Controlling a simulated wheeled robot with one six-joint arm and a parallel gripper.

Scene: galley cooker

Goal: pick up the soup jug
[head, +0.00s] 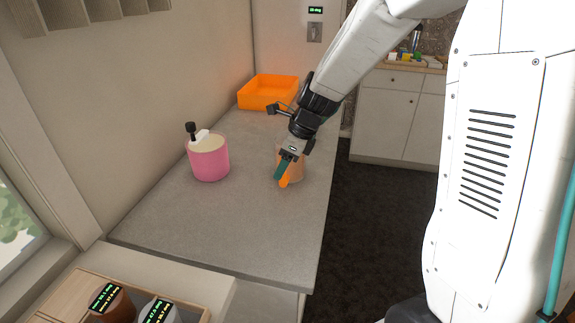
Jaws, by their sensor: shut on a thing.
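The soup jug (298,167) looks to be the small tan, round vessel near the right edge of the grey counter. It is largely hidden behind my gripper (285,173). My gripper comes down from the upper right, with one teal and one orange finger. The fingers are shut on the tan jug at its near side. I cannot tell whether the jug's base touches the counter.
A pink pot (209,161) with a white and black item at its rim stands left on the counter (225,225). An orange tray (267,92) is at the back. Lidded brown (112,306) and grey (160,313) containers sit in a wooden holder at the lower left.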

